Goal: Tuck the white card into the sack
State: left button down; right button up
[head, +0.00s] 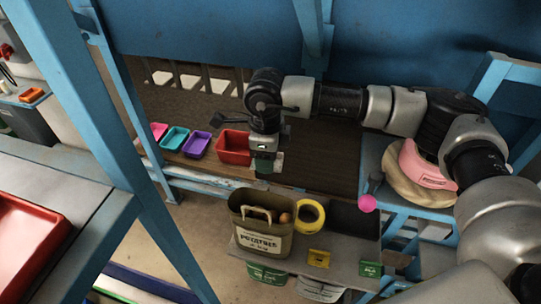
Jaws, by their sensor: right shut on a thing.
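The olive sack labelled POTATOES (258,243) stands upright and open-topped on a grey shelf at the lower middle of the head view. A pale loop handle and a brown round thing show at its mouth. My right gripper (265,166) points down above and slightly behind the sack, apart from it. It is shut on a small pale thing at its fingertips, which looks like the white card, seen small and partly covered by the fingers. My left gripper is not in view.
A yellow ring (318,214) and a dark box (352,218) sit right of the sack. Red (233,155), purple (197,144) and teal (174,139) trays stand behind left. Blue posts (130,120) rise at left.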

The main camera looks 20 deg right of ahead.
jog(key=shift+s+f, duration=0.25)
jog(key=shift+s+a+f, duration=0.25)
jog(key=shift+s+f, duration=0.4)
jog(key=shift+f, duration=0.1)
jog(key=f, duration=0.3)
jog(key=shift+w+f+b, duration=0.1)
jog(key=shift+w+b, duration=0.1)
jog(key=shift+b, duration=0.1)
jog(key=o, duration=0.7)
jog(key=shift+d, duration=0.1)
jog(key=shift+c, duration=0.2)
jog(key=o, duration=0.3)
jog(key=shift+w+f, duration=0.1)
jog(key=shift+w, duration=0.05)
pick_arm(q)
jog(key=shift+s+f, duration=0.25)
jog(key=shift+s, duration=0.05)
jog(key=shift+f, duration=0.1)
